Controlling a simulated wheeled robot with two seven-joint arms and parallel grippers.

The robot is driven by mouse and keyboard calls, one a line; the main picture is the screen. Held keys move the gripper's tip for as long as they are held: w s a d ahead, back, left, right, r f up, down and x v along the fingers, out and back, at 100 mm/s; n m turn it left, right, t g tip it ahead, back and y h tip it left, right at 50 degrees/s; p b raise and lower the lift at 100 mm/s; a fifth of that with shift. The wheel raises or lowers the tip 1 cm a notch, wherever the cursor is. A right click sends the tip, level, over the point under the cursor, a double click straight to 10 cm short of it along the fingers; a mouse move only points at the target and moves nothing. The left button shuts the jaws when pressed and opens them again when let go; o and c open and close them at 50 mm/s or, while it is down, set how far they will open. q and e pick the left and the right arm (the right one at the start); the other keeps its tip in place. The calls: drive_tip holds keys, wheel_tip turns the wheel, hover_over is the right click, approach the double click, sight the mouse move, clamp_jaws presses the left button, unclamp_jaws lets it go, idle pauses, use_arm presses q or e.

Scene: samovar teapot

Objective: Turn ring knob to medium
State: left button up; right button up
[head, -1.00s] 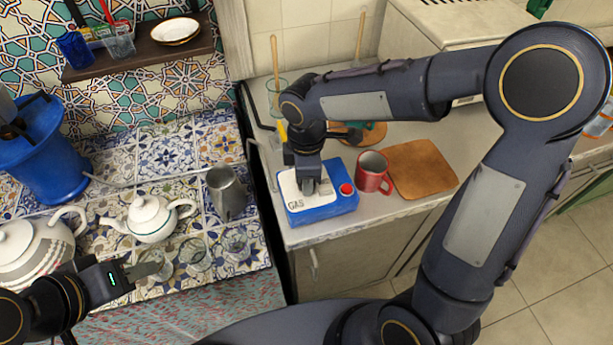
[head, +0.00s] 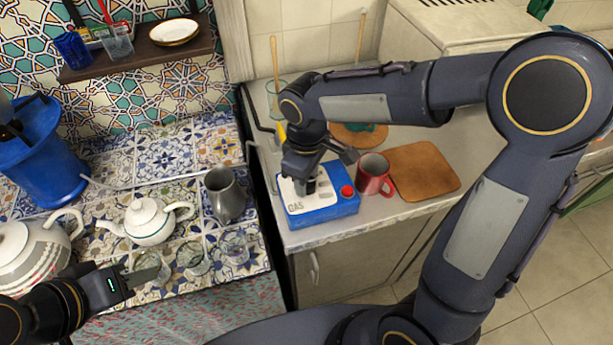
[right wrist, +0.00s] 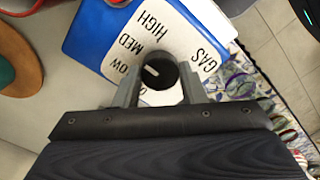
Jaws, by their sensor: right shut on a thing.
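The blue gas box (head: 318,211) with a white label plate stands on the counter's front part. In the right wrist view its plate (right wrist: 190,28) reads GAS, HIGH, MED and LOW, with part of another label hidden. The round black knob (right wrist: 158,72) sits between my right fingers; its white mark points left and slightly up in that view, toward the LOW and MED side. My right gripper (head: 318,180) is shut on the knob from above, and it also shows in the right wrist view (right wrist: 160,90). My left gripper (head: 148,276) is at lower left, away from the box; its finger gap is unclear.
A red button (head: 347,191) is on the box's right end. A red mug (head: 374,175) stands close right of it, beside a wooden board (head: 421,170). Left are a metal pitcher (head: 225,196), a white teapot (head: 149,222) and several glasses near my left gripper.

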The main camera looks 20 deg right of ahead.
idle(0.3)
drive_tip(key=o, duration=1)
drive_tip(key=shift+r, duration=0.1)
wheel_tip(320, 180, up, 8)
drive_tip(key=shift+f, duration=0.15)
